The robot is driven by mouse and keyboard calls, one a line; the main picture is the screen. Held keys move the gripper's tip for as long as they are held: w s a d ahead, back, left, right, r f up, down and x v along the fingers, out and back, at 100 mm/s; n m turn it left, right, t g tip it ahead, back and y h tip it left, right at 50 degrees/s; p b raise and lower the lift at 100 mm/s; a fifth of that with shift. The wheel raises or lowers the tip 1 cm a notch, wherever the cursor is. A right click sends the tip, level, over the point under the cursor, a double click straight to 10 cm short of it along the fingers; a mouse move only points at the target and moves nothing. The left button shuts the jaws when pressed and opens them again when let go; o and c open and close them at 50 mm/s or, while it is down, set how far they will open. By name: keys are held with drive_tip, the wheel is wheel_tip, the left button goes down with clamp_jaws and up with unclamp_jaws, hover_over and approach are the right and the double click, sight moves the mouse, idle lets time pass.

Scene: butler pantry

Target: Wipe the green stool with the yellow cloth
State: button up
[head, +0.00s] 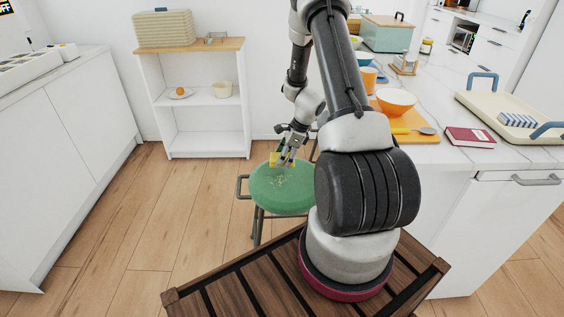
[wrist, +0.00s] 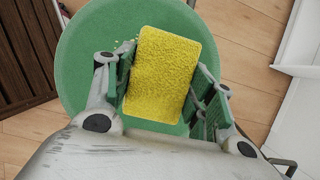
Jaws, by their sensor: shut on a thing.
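The green stool (head: 283,196) stands on the floor in the middle of the head view, with a round seat and dark metal legs. Light crumbs (head: 282,181) lie on its seat. My gripper (head: 288,158) is over the back part of the seat and shut on the yellow cloth (head: 276,160). In the wrist view the yellow cloth (wrist: 163,72) looks like a thick rectangular pad between the green finger pads, with the green seat (wrist: 90,55) beneath it. Several crumbs (wrist: 125,46) show just left of the cloth. Whether the cloth touches the seat I cannot tell.
A white counter (head: 440,150) at the right holds an orange bowl (head: 396,100), a red book (head: 470,137) and a cream tray (head: 480,104). A low white shelf (head: 205,120) stands behind left. The wooden floor (head: 190,215) left of the stool is clear.

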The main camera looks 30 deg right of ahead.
drive_tip(key=shift+r, duration=1.1)
drive_tip(key=shift+s+a+n, duration=0.15)
drive_tip(key=shift+a+n, duration=0.05)
drive_tip(key=shift+n, duration=0.3)
drive_tip(key=s+n+g, duration=0.1)
drive_tip(key=n, duration=0.1)
drive_tip(key=r+n+g, duration=0.1)
drive_tip(key=n, duration=0.1)
drive_tip(key=s+n, duration=0.1)
drive_tip(key=n, duration=0.2)
drive_tip(key=shift+s+a+r+g+y, duration=0.2)
drive_tip(key=shift+s+a+g+y, duration=0.1)
drive_tip(key=shift+s+g, duration=0.1)
drive_tip(key=w+a+r+n+g+h, duration=0.1)
drive_tip(key=a+r+n+g+h, duration=0.1)
drive_tip(key=a+n, duration=0.6)
drive_tip(key=w+a+r+n+g+h, duration=0.2)
drive_tip(key=a+r+n, duration=0.2)
drive_tip(key=a+n, duration=0.4)
drive_tip(key=shift+w+r, duration=0.2)
drive_tip(key=shift+r, duration=0.2)
